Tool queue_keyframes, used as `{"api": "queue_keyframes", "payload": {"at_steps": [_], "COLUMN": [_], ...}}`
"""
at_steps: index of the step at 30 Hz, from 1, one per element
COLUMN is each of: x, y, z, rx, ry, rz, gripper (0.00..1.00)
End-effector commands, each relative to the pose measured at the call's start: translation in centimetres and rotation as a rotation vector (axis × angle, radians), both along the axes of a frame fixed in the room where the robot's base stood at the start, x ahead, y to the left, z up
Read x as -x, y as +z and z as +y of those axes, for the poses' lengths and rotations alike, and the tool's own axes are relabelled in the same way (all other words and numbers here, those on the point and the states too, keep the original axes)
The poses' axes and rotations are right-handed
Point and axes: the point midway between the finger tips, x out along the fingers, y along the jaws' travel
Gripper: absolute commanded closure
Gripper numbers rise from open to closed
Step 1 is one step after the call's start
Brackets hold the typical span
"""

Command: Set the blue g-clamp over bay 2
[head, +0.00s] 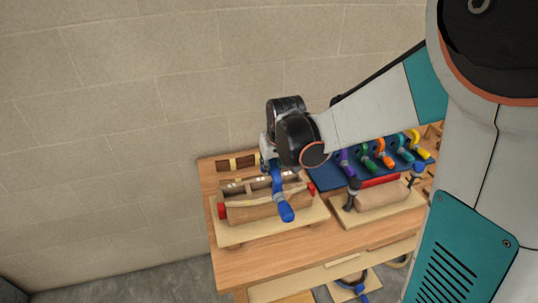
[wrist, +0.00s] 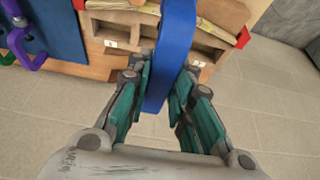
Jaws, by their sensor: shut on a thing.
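The blue g-clamp (head: 277,178) is held in my gripper (head: 268,152), with its blue handle (head: 286,212) hanging down at the front of the left wooden form (head: 240,233). In the wrist view my gripper (wrist: 160,88) is shut on the clamp's blue frame (wrist: 172,60), which stands between the teal finger pads. The form carries a curved wooden piece with red ends and open bays. In the wrist view two small white labels mark the bays; I cannot read them surely. The clamp overlaps the form in both views; I cannot tell whether it touches it.
A blue mat (head: 328,178) to the right holds purple, green, orange, teal and yellow clamps. A second form (head: 377,203) with a red bar and clamps stands in front of it. The bench front (head: 232,263) is clear. A wall stands behind.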

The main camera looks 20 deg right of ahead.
Motion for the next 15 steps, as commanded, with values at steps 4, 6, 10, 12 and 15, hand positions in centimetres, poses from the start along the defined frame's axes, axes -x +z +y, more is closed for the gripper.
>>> {"api": "queue_keyframes", "payload": {"at_steps": [4,6,10,12,15], "x": [0.2,0.2,0.2,0.2,0.2], "y": [-0.3,-0.6,-1.3,-1.8,-2.6], "z": [0.0,0.0,0.0,0.0,0.0], "rx": [0.000,0.000,0.000,0.000,0.000], "ry": [-0.001,-0.001,0.000,0.000,0.000], "rz": [0.000,0.000,0.000,0.000,0.000], "gripper": [1.00,1.00,1.00,1.00,1.00]}}
